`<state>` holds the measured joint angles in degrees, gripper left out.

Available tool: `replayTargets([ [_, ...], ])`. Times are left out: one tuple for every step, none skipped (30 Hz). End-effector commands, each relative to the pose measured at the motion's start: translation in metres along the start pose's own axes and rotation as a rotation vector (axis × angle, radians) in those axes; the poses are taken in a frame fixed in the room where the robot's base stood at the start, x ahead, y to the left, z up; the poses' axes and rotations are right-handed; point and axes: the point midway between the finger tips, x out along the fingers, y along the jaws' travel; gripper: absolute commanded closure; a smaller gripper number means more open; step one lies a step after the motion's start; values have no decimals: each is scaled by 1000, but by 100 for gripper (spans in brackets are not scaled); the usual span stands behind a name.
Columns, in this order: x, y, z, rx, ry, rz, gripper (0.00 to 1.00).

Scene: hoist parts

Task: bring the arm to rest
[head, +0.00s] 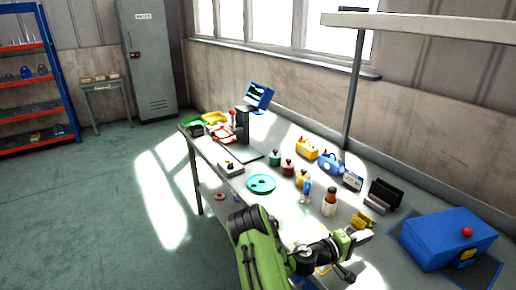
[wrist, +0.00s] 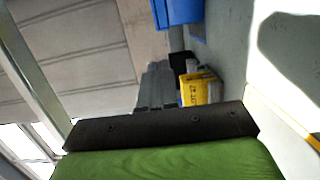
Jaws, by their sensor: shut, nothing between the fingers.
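My arm, green and black, reaches over the near end of the workbench (head: 225,178) in the head view. My gripper (head: 366,235) is at its end, low over the bench's right side and close to a small yellow item (head: 362,219). In the wrist view, my gripper (wrist: 156,72) shows grey fingers together beyond a black bar, with nothing held. A yellow box (wrist: 201,88) appears just right of the fingers there. Whether the gripper touches anything cannot be told.
A blue box (head: 447,238) with a red knob stands right of my gripper. A black and grey holder (head: 383,195), a brown bottle (head: 329,203) and a teal disc (head: 261,184) are on the bench. A lamp post (head: 353,90) rises behind. Floor at left is clear.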

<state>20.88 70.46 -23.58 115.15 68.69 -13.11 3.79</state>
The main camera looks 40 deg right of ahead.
Motion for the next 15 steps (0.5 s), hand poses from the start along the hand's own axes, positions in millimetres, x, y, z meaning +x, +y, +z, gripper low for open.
replayTargets([
  [0, 0, 0, 0, 0, 0, 100],
  [0, 0, 0, 0, 0, 0, 100],
  [0, 0, 0, 0, 0, 0, 100],
  [0, 0, 0, 0, 0, 0, 100],
  [0, 0, 0, 1, 0, -1, 100],
  [-1, 2, 0, 11, -4, -8, 100],
  [-3, 5, -1, 27, -10, -19, 100],
  [-5, 9, -1, 49, -20, -37, 100],
  [-11, 16, -1, 92, -38, -74, 100],
  [-17, 22, -2, 132, -53, -112, 100],
  [-25, 28, -3, 175, -68, -158, 100],
  [-37, 37, -4, 235, -90, -229, 100],
  [-48, 42, -5, 277, -102, -288, 100],
  [-60, 48, -6, 315, -113, -349, 100],
  [-77, 55, -8, 362, -121, -433, 100],
])
